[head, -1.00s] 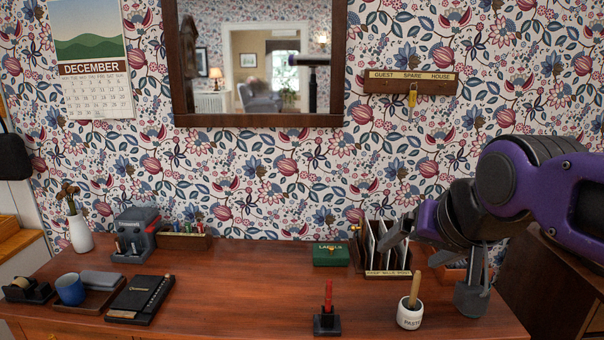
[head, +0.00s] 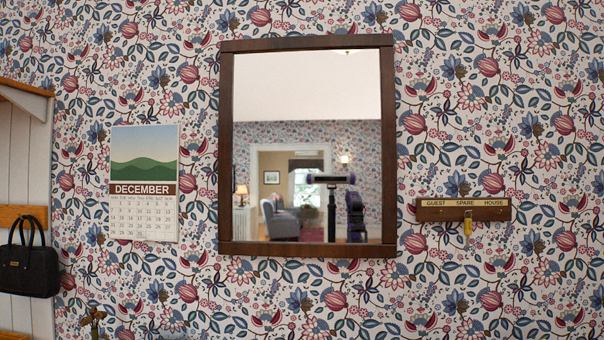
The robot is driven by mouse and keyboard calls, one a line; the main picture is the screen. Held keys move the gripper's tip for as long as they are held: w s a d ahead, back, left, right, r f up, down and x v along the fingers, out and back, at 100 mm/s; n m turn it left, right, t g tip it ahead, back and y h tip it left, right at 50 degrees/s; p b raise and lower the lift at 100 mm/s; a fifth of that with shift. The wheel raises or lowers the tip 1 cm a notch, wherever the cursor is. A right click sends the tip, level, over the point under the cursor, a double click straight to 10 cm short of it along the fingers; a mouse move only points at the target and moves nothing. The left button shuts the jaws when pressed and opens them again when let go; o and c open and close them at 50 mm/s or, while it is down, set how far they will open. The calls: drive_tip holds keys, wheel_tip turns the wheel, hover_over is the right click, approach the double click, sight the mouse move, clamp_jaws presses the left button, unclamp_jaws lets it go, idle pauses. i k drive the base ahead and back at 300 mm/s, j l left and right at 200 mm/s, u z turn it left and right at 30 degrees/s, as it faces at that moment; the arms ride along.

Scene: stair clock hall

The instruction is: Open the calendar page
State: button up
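The calendar (head: 144,183) hangs on the patterned wall, left of the mirror. Its upper part is a picture of green hills under a pale sky. Below that are a dark band reading DECEMBER and a white date grid. It hangs nearly flat against the wall, and nothing is in front of it. My gripper is not in the current head view.
A dark-framed mirror (head: 226,150) hangs right of the calendar and reflects a room. A key rack (head: 464,209) labelled GUEST, SPARE, HOUSE holds one key. A black handbag (head: 28,270) hangs at the left edge. The desk is out of view.

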sight(138, 211)
drive_tip(key=i+j, duration=0.1)
drive_tip(key=j, duration=0.55)
drive_tip(key=i+j, duration=0.1)
drive_tip(key=j, duration=1.25)
drive_tip(key=i+j, duration=0.15)
drive_tip(key=j, duration=0.5)
drive_tip(key=i+j, duration=0.1)
drive_tip(key=j, duration=0.55)
